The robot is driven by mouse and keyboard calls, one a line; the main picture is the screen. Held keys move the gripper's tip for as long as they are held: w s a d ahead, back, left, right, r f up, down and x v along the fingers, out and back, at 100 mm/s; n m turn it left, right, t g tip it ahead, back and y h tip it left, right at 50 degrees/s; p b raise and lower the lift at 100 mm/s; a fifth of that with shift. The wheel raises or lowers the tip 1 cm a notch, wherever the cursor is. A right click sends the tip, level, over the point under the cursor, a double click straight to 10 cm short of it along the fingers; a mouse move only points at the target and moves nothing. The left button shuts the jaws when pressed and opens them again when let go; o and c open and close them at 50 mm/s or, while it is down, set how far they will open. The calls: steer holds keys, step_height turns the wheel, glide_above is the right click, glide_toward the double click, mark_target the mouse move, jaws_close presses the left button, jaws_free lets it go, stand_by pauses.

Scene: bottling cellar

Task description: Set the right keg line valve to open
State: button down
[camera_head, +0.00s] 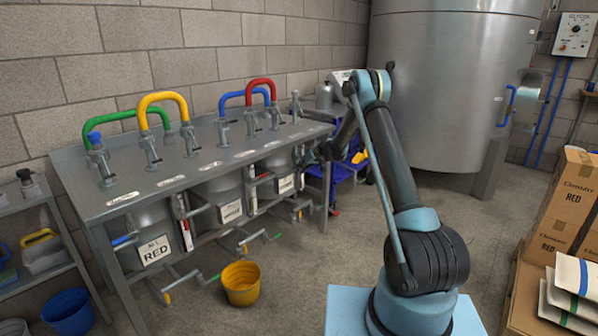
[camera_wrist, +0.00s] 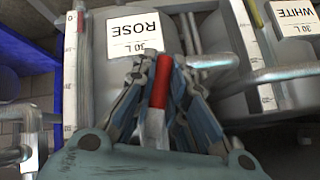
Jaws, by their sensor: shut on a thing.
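The right keg, labelled ROSE, carries its label (camera_wrist: 134,33) upside down in the wrist view. In the head view its small label (camera_head: 286,184) shows under the right end of the steel bench. A red-sleeved valve lever (camera_wrist: 160,88) with a bare metal end lies in front of this keg. My gripper (camera_wrist: 163,66) is shut on the red lever, with fingers on both sides of it. In the head view my gripper (camera_head: 318,152) is at the bench's right end and small, and the lever there is hidden. The valve body and lever angle cannot be made out.
The WHITE keg's label (camera_wrist: 296,10) and pipes are close beside in the wrist view. The steel bench (camera_head: 190,172) bears taps and coloured hoses. A yellow bucket (camera_head: 241,283) stands on the floor. A blue cart (camera_head: 350,165) and large tank (camera_head: 440,90) stand beyond my arm.

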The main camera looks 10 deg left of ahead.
steer(key=shift+w+d+f+n+t+h, duration=0.25)
steer(key=shift+w+d+n+t+h, duration=0.4)
steer(key=shift+t, duration=0.45)
steer(key=shift+w, duration=0.1)
steer(key=c, duration=1.6)
jaws_free()
steer(key=shift+a, duration=0.1)
steer(key=shift+r, duration=0.1)
steer(key=v, duration=1.1)
steer(key=shift+s+r, duration=0.2)
steer(key=shift+s, duration=0.05)
